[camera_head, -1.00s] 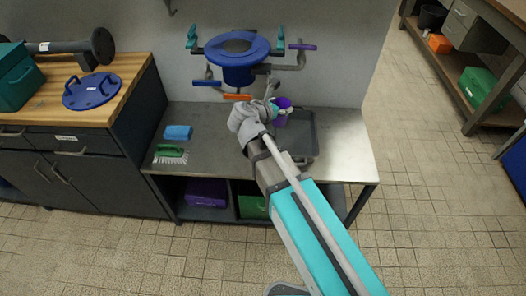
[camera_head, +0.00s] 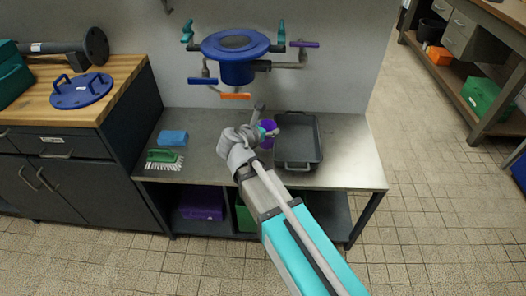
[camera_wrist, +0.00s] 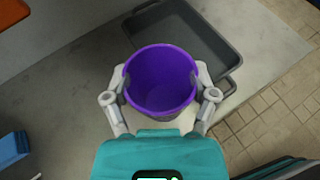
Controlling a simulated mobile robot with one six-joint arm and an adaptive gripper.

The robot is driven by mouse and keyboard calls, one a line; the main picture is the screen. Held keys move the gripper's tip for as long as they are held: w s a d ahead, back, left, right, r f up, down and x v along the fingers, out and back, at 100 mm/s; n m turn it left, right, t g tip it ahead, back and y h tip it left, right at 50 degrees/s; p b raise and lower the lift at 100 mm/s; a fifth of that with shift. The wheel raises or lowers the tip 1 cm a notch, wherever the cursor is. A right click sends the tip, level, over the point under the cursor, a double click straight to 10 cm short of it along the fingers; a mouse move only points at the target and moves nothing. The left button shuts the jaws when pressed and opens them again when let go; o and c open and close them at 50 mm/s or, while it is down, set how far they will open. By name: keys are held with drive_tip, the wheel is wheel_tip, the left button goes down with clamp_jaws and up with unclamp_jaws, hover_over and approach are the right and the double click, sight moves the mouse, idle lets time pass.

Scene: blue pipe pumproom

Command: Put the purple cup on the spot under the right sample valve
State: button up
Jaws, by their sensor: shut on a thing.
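The purple cup (camera_head: 267,140) is held upright at the left side of a grey tray, over the workbench (camera_head: 348,150). Its height above the bench is hard to tell. My gripper (camera_head: 263,131) is shut on it. In the wrist view my gripper (camera_wrist: 160,92) has one finger on each side of the cup (camera_wrist: 160,75), whose open mouth faces the camera and looks empty. The blue vessel (camera_head: 236,72) on the wall carries valves with coloured handles. On its right are a purple handle (camera_head: 304,44) and a teal handle (camera_head: 281,32). No marked spot is clearly visible.
The grey tray (camera_head: 318,150) sits right of the cup. A blue sponge (camera_head: 172,138) and a green brush (camera_head: 164,158) lie at the bench's left. An orange handle (camera_head: 235,96) hangs low under the vessel. The bench's right end is bare.

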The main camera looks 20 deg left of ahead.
drive_tip(key=w+a+f+b, duration=0.7)
drive_tip(key=a+f+b, duration=0.2)
drive_tip(key=a, duration=0.1)
drive_tip(key=shift+w+a, duration=0.3)
drive_tip(key=shift+a, duration=0.05)
idle(0.3)
drive_tip(key=shift+f, duration=0.1)
drive_tip(key=f+b, duration=0.4)
drive_tip(key=shift+w+a, duration=0.25)
drive_tip(key=shift+a, duration=0.1)
idle(0.6)
drive_tip(key=o, duration=0.9)
drive_tip(key=shift+c, duration=0.2)
